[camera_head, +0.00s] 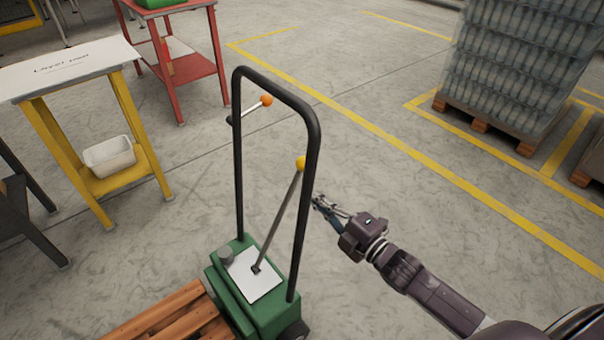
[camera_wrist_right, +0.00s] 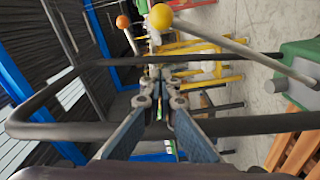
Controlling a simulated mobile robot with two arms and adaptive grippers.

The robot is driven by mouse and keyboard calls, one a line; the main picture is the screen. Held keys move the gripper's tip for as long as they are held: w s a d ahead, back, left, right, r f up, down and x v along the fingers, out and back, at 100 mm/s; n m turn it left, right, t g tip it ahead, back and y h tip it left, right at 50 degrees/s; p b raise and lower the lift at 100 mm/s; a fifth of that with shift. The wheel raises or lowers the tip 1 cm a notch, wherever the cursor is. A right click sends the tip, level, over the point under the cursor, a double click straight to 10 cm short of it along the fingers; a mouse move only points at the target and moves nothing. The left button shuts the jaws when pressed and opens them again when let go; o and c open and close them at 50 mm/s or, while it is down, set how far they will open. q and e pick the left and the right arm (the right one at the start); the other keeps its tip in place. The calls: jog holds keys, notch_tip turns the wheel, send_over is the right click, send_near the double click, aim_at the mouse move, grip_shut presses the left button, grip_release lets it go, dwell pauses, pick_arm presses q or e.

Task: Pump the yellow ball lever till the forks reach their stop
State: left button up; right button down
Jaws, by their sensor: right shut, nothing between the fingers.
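The yellow ball (camera_head: 300,163) tops a grey lever (camera_head: 277,222) that rises at a tilt from the green pump base (camera_head: 280,308) of a hand truck. My right gripper (camera_head: 317,200) is shut and empty, just right of the truck's black handle frame (camera_head: 311,185) and a little below the ball. In the right wrist view, the yellow ball (camera_wrist_right: 160,17) is just beyond the fingertips (camera_wrist_right: 160,82), apart from them, and a frame bar crosses behind the fingers. The forks cannot be seen; a wooden pallet (camera_head: 163,325) is at the truck's front. My left gripper is out of view.
A short lever with an orange ball (camera_head: 266,101) is on the handle frame. A yellow-legged table (camera_head: 70,70) with a white bin (camera_head: 109,156) and a red table (camera_head: 190,68) stand left. Wrapped bottles on a pallet (camera_head: 482,126) stand right. The floor between is clear.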

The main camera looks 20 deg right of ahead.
aim_at(299, 176)
jog(key=w, duration=0.3)
jog(key=w+b, duration=0.1)
jog(key=w, duration=0.2)
jog(key=w+a, duration=0.1)
jog(key=w, duration=0.3)
jog(key=shift+f, duration=0.4)
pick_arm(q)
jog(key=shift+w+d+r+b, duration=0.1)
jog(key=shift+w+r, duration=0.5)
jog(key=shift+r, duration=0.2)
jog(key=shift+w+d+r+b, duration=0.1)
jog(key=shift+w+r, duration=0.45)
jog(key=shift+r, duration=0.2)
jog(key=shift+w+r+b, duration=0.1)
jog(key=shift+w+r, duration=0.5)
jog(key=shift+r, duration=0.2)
pick_arm(e)
jog(key=shift+w+d, duration=0.25)
jog(key=shift+d, duration=0.15)
jog(key=shift+d+f, duration=0.1)
jog(key=shift+f, duration=0.05)
